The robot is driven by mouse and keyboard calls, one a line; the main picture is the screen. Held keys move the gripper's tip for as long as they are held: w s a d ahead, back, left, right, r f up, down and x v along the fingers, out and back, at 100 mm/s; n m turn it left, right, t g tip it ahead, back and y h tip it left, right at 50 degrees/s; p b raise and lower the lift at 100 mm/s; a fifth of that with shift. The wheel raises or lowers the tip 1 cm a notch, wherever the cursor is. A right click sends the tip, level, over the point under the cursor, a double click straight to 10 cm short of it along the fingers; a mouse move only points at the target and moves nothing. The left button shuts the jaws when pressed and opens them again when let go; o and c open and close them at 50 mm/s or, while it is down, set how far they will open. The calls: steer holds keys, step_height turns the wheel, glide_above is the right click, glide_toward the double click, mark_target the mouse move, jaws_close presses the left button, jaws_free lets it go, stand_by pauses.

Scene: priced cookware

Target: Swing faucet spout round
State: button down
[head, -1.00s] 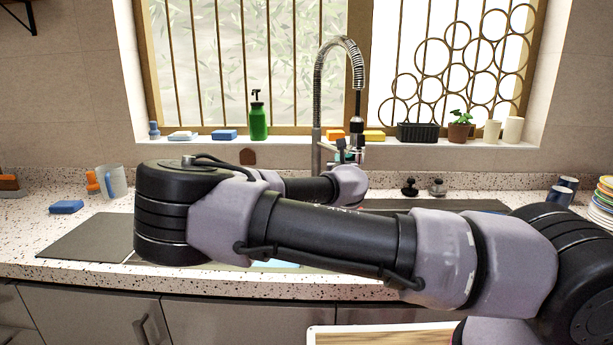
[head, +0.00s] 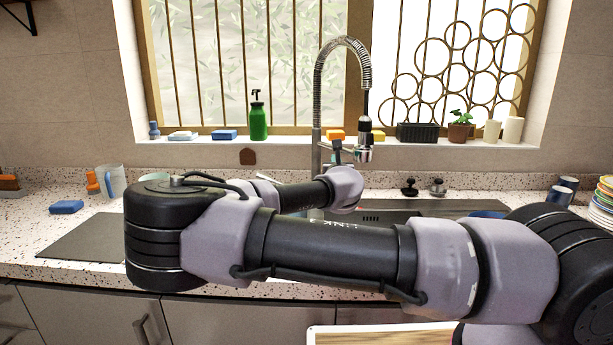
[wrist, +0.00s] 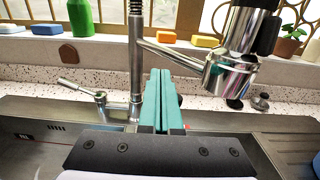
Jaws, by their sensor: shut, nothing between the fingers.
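The metal faucet has a coiled spring neck (head: 343,44) that arches over to a spray head (head: 364,140) at the window. In the wrist view the spray head (wrist: 242,42) is at upper right, joined by a thin bar (wrist: 170,53) to the upright post (wrist: 136,65). A lever handle (wrist: 80,90) points left from the base. My gripper (wrist: 161,72) is shut and empty, its teal fingertips between post and spray head, just below the bar in the picture. I cannot tell whether they touch it. In the head view my arm hides most of the gripper and faucet base.
The sink (head: 390,213) lies under the faucet. A green bottle (head: 258,118), sponges, a black planter (head: 417,132) and a potted plant (head: 459,128) line the sill behind.

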steer(key=s, duration=0.8)
steer(key=shift+a, duration=0.15)
